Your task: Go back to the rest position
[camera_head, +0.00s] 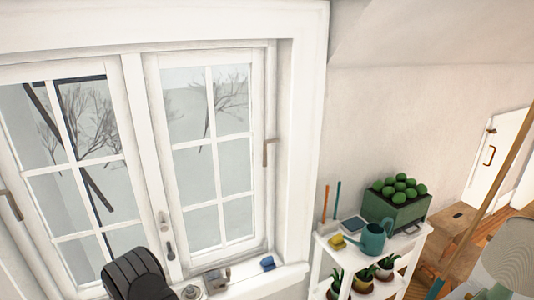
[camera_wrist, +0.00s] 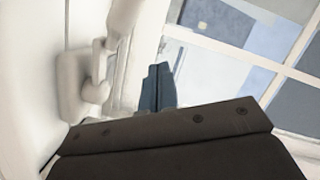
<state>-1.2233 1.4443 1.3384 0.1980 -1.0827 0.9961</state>
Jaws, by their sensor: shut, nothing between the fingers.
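My gripper (camera_wrist: 157,88) shows in the wrist view as two blue-grey fingers close together beyond a broad dark body. It is shut with nothing between the fingers. A pale window handle (camera_wrist: 98,75) on its plate is just left of the fingers, apart from them in the picture; I cannot tell the depth between them. In the head view a black ribbed part of my arm (camera_head: 135,275) rises at the bottom edge before the left window sash. The fingers do not show there. The two-sash window (camera_head: 205,150) looks closed, with a handle (camera_head: 170,251) at its middle post.
The sill holds a small grey item (camera_head: 217,279) and a blue item (camera_head: 267,263). To the right, a white shelf (camera_head: 318,262) bears a teal watering can (camera_head: 373,240), a green planter box (camera_head: 402,214) and potted plants. The wall above the shelf is clear.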

